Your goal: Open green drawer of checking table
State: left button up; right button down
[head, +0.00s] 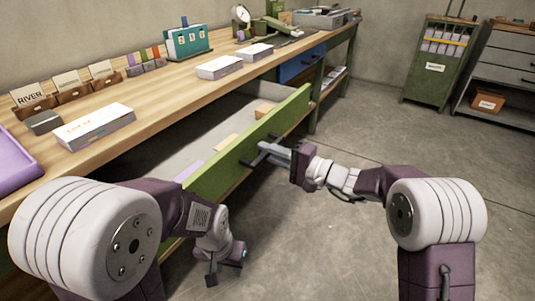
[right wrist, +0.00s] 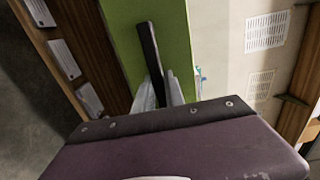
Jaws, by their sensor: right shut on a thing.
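The green drawer (head: 222,166) of the checking table (head: 160,100) stands pulled out, with its inside showing from above. Its dark bar handle (right wrist: 149,48) runs between the fingers of my right gripper (right wrist: 160,90) in the right wrist view. My right gripper (head: 275,152) is shut on this handle in front of the drawer's face. My left gripper (head: 226,270) hangs low near the floor, below the near end of the drawer and apart from it. Its finger opening is too small to judge.
Inside the drawer lie a tan block (head: 265,109) and other small items. A blue drawer (head: 301,64) sits further along the table. White boxes (head: 95,127) and card holders line the tabletop. A green cabinet (head: 437,62) stands at the back right. The floor at right is clear.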

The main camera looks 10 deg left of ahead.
dwell(0.3)
jog(key=c, duration=1.4)
grip_release()
jog(key=shift+d, duration=0.1)
jog(key=p+v, duration=0.3)
jog(key=v, duration=0.6)
